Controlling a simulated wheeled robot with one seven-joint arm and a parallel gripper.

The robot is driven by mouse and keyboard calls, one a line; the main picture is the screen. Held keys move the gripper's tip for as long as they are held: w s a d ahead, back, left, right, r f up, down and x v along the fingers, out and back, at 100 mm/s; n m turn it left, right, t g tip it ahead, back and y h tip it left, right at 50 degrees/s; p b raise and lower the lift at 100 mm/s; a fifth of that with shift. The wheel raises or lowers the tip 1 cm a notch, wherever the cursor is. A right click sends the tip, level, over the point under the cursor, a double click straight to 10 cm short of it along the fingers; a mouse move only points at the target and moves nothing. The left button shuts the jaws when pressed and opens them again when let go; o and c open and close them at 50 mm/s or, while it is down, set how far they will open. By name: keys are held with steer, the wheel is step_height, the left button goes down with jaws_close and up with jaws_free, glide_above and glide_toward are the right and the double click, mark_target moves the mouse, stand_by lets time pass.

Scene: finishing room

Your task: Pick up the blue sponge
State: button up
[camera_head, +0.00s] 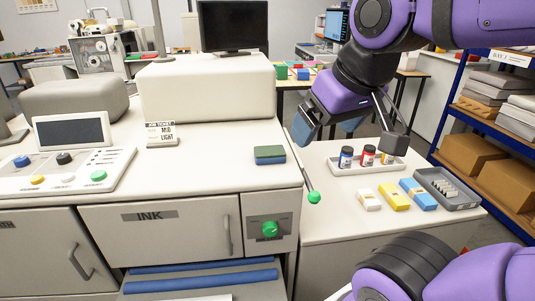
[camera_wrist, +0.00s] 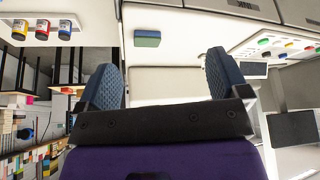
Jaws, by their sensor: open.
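The blue sponge (camera_head: 270,155) has a dark green top layer. It lies flat on the white machine top, near its right front corner, and nothing touches it. It also shows in the wrist view (camera_wrist: 147,42), above the gap between the fingers. My gripper (camera_head: 348,128) is open and empty, in the air to the right of the sponge and higher than it. In the wrist view, both dark blue textured fingers (camera_wrist: 164,76) stand wide apart with nothing between them.
A lever with a green ball (camera_head: 314,197) sticks out at the machine's right side. A white tray of ink bottles (camera_head: 367,165), coloured boxes (camera_head: 393,197) and a grey tray (camera_head: 447,188) occupy the right table. A raised white housing (camera_head: 207,94) stands behind the sponge. The machine top around the sponge is clear.

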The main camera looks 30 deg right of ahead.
stand_by(0.3)
steer(key=shift+o, duration=0.6)
steer(key=n+g+y, duration=0.1)
steer(key=n+g, duration=0.4)
steer(key=n, duration=0.8)
glide_above(270, 150)
steer(key=d, duration=0.1)
step_height(270, 150, down, 12)
steer(key=shift+s+d+f, duration=0.1)
steer(key=shift+f, duration=0.3)
steer(key=shift+a+f, duration=0.2)
steer(key=shift+f, duration=1.45)
steer(key=shift+a+f, duration=0.25)
steer(key=shift+f, duration=1.45)
steer(key=shift+a+f, duration=0.2)
steer(key=shift+f, duration=1.45)
steer(key=c, duration=1.1)
